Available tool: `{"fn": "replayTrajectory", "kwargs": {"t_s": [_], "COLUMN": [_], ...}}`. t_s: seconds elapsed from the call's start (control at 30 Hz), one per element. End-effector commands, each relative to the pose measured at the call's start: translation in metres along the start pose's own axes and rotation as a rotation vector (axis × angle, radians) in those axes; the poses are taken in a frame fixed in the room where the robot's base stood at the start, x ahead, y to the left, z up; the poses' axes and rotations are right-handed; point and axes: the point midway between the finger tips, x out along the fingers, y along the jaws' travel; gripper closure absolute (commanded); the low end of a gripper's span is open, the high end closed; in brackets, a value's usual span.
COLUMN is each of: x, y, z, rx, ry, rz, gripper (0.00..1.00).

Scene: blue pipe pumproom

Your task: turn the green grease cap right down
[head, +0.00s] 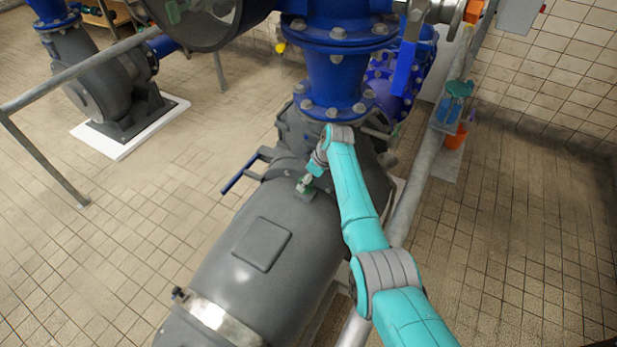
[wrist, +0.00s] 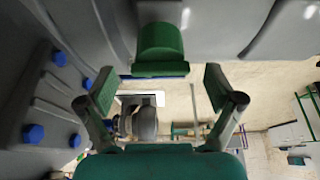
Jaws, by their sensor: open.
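The green grease cap (wrist: 160,45) shows in the wrist view at the top middle, a rounded body with a wider rim, set against grey metal. My gripper (wrist: 159,88) is open, its two green-padded fingers spread left and right. The cap lies between the fingers from side to side, a little above the fingertips in the picture; I see no contact. In the head view my gripper (head: 304,186) hangs at the top of the grey motor housing (head: 262,245). A small green patch shows there, but I cannot tell cap from finger pads.
A blue vertical pipe (head: 335,75) with bolted flanges stands just behind my gripper. A blue-handled bar (head: 240,172) sticks out to the left. A grey rail (head: 410,205) runs along the right. Open tiled floor lies on both sides. An orange pot (head: 455,136) stands at right.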

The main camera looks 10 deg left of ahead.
Motion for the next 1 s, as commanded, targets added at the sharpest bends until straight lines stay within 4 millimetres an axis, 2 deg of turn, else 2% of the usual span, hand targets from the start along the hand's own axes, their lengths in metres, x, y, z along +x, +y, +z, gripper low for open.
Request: {"fn": "replayTrajectory", "kwargs": {"t_s": [0.2,0.27,0.4,0.47,0.77,1.0], "x": [0.0003,0.0002,0.0002,0.0002,0.0006,0.0011], "y": [-0.0001,-0.0001,-0.0001,-0.0001,-0.0008,-0.0029], "z": [0.0,0.0,0.0,0.0001,0.0004,0.0001], "rx": [0.0,0.0,0.0,0.0,0.024,0.133], "ry": [0.0,0.0,0.0,0.0,-0.001,-0.001], "rz": [0.0,0.0,0.0,0.0,0.01,0.056], "gripper": [0.08,0.21,0.56,0.68,0.68,0.68]}}
